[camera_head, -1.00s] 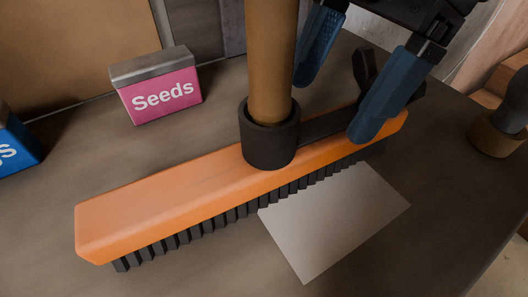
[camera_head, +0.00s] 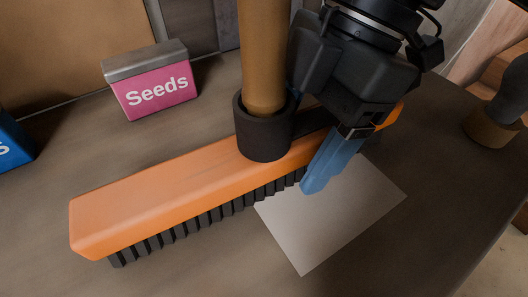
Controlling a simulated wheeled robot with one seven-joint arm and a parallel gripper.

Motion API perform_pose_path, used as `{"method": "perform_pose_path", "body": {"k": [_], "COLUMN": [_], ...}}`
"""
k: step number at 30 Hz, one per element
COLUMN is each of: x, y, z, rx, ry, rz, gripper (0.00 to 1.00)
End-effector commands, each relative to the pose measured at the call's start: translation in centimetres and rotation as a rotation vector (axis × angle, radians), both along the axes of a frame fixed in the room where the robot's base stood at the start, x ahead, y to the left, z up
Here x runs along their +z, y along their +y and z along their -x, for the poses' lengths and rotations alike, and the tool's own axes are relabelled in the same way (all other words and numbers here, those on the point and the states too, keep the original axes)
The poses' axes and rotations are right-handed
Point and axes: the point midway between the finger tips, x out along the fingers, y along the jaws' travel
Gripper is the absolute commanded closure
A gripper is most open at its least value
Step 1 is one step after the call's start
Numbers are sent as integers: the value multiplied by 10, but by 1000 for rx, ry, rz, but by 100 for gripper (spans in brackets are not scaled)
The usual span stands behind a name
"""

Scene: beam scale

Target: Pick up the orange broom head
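The orange broom head (camera_head: 165,197) lies on the table with its black bristles facing the front. A black collar (camera_head: 263,130) on its top holds a brown handle (camera_head: 263,55) that rises out of the picture. My gripper (camera_head: 304,140) is at the broom head, just right of the collar. One blue finger is in front of the head's bristle side, with its tip over the white sheet. The other finger is mostly hidden behind the handle and the collar. The fingers look apart, on either side of the head; contact cannot be told.
A white sheet (camera_head: 345,220) lies on the table in front of the bristles. A pink Seeds box (camera_head: 157,88) stands behind at the left, and a blue box (camera_head: 12,145) at the left edge. A dark-topped object (camera_head: 490,128) is at the right. The front table area is clear.

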Motion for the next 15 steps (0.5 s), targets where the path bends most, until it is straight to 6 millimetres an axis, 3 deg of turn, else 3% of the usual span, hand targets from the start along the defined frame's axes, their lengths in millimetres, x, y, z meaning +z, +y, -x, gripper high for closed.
{"method": "perform_pose_path", "body": {"k": [2,15], "x": [0,0], "y": [0,0], "z": [0,0], "rx": [0,0], "ry": [0,0], "rz": [0,0], "gripper": [38,81]}}
